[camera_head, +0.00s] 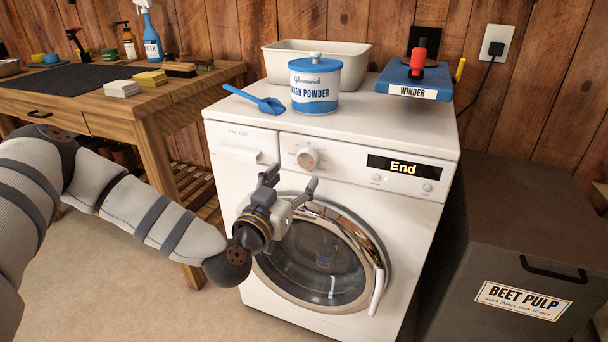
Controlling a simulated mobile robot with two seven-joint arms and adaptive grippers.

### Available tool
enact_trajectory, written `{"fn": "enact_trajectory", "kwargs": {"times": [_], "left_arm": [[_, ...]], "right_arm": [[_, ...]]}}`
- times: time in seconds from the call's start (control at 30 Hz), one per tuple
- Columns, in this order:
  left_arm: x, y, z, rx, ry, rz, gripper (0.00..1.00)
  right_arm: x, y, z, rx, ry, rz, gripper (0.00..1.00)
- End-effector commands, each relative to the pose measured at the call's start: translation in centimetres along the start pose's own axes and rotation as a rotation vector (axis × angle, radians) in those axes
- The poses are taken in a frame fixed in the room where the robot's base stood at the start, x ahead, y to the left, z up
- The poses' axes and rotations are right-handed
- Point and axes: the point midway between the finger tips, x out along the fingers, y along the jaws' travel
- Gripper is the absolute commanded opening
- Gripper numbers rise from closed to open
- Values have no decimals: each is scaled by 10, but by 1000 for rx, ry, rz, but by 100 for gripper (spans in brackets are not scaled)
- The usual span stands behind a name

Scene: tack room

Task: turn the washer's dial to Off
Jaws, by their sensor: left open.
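The white washer (230,175) stands in the middle of the view with its round glass door (318,262) shut. Its round whitish dial (308,158) sits on the upper front panel, left of a black display (404,166) that reads "End". The dial's markings are too small to read. My left gripper (291,180) is open and empty in front of the washer, just below the dial and apart from it in the picture. Its two fingers point up toward the panel, one to each side below the dial. My right gripper is not in view.
A wash powder tin (315,88), blue scoop (256,100), cream basin (316,55) and blue winder (414,80) sit on the washer's top. A wooden workbench (165,110) stands left. A dark beet pulp bin (520,220) stands close on the right.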

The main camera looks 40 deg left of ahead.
Motion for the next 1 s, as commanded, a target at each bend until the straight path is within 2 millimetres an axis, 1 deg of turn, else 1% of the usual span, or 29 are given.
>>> {"fn": "enact_trajectory", "kwargs": {"times": [0.03, 0.1, 0.2, 0.3, 0.43, 0.63, 0.83, 0.87, 1.0], "left_arm": [[13, -1, 3, 3, -1, -3, 61], [30, 0, 4, 3, -3, -1, 61], [49, 0, 3, 2, -4, 0, 61], [62, 0, 3, 1, -5, 0, 61], [68, 1, 3, -1, -6, 2, 61], [68, 1, 2, -1, -6, 2, 61], [68, 1, 2, -1, -6, 2, 16], [68, 1, 2, -1, -6, 2, 13], [68, 0, 2, -3, -6, 2, 13]], "right_arm": [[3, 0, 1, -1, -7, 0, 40], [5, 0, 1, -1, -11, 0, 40], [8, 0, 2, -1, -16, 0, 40], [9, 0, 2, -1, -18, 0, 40], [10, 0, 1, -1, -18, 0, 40], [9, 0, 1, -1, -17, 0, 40], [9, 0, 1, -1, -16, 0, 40], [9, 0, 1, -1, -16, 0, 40], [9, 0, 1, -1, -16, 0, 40]]}}
